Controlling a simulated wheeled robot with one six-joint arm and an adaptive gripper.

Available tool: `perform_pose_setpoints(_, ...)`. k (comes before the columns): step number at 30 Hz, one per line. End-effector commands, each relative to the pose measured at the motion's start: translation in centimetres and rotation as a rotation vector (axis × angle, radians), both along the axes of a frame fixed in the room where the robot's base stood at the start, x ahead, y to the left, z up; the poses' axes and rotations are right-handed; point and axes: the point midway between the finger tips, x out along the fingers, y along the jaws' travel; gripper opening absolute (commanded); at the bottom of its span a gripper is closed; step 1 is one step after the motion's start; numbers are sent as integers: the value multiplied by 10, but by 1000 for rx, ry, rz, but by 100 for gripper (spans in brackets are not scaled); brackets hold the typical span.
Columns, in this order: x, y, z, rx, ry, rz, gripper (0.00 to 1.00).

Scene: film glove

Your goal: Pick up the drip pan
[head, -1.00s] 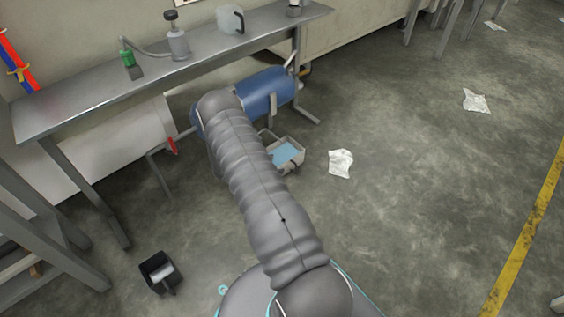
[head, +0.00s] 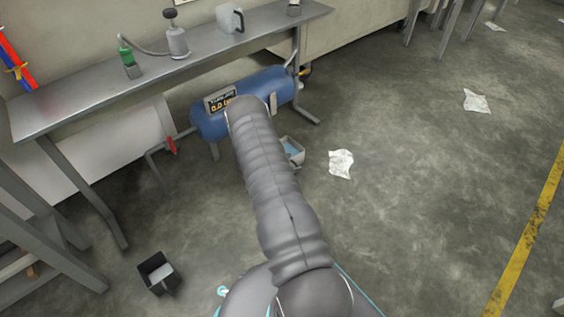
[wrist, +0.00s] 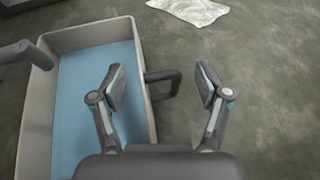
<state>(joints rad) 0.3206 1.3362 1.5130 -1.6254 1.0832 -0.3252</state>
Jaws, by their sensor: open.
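The drip pan (wrist: 146,58) is a grey rectangular pan with pale blue liquid or a blue floor inside. It stands on the concrete floor, and a dark loop handle (wrist: 176,76) sticks out from its right wall in the wrist view. In the head view the drip pan (head: 300,158) is mostly hidden behind my arm, below the blue tank. My gripper (wrist: 162,88) is open and empty, above the pan's right side. Its two fingers appear on either side of the handle in the wrist view; the height gap between them is unclear.
A blue tank (head: 268,87) lies under a metal bench (head: 150,68). A crumpled white paper (head: 341,164) lies right of the pan. A black bin (head: 158,272) stands at the lower left. The floor to the right is mostly clear.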

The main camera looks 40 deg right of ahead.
Motion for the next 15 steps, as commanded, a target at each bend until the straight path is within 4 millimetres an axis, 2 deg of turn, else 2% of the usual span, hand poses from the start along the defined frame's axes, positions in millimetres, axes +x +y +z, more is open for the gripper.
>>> perform_pose_setpoints(2, 0, 0, 0, 0, 0, 0, 76)
perform_pose_setpoints(11, 0, 1, 0, 0, 0, 0, 3)
perform_pose_setpoints(12, 0, 1, 0, 0, 0, 0, 0)
perform_pose_setpoints(15, 0, 1, 1, 0, -1, 0, 0)
